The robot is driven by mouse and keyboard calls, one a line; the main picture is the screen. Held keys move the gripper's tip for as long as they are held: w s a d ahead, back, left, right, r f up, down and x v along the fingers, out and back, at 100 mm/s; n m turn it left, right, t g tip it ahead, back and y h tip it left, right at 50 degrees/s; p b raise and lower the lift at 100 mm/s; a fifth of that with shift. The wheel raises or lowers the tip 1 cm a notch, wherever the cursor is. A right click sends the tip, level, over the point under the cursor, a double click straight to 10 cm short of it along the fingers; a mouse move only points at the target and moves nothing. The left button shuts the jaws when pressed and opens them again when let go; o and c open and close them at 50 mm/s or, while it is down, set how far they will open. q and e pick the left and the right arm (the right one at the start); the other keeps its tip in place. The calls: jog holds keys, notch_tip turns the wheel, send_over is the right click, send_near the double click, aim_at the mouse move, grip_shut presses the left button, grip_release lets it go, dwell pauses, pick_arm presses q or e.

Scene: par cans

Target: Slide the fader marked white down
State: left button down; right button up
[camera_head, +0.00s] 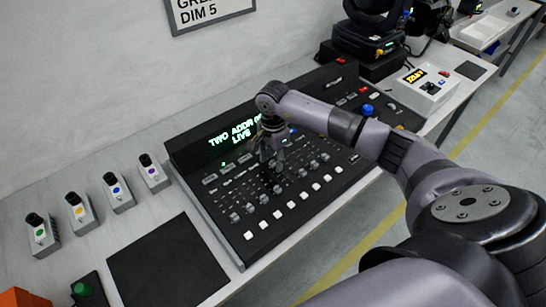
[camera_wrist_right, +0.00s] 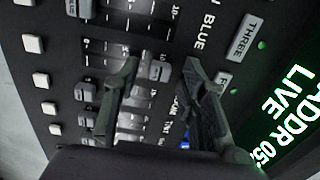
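The black lighting console (camera_head: 185,150) lies on the bench with a row of grey fader caps (camera_head: 249,208) across its middle. My right gripper (camera_head: 270,178) points down over the fader area and hides some of the faders behind it. In the right wrist view its two fingers (camera_wrist_right: 160,68) stand apart, with a grey fader cap (camera_wrist_right: 157,72) showing between them; I cannot tell whether they touch it. A label BLUE (camera_wrist_right: 208,33) is readable there. I cannot read a white label, so I cannot tell which fader is white. My left gripper is not in view.
A green display (camera_head: 236,130) is lit at the console's back. White buttons (camera_head: 290,204) line its front edge. Several small boxes with coloured buttons (camera_head: 78,207) and a black mat (camera_head: 165,265) lie to the left. A blue knob (camera_head: 367,109) stands at the right.

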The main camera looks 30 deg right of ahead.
jog(key=shift+c, duration=0.2)
grip_shut()
dwell(0.3)
dwell(0.4)
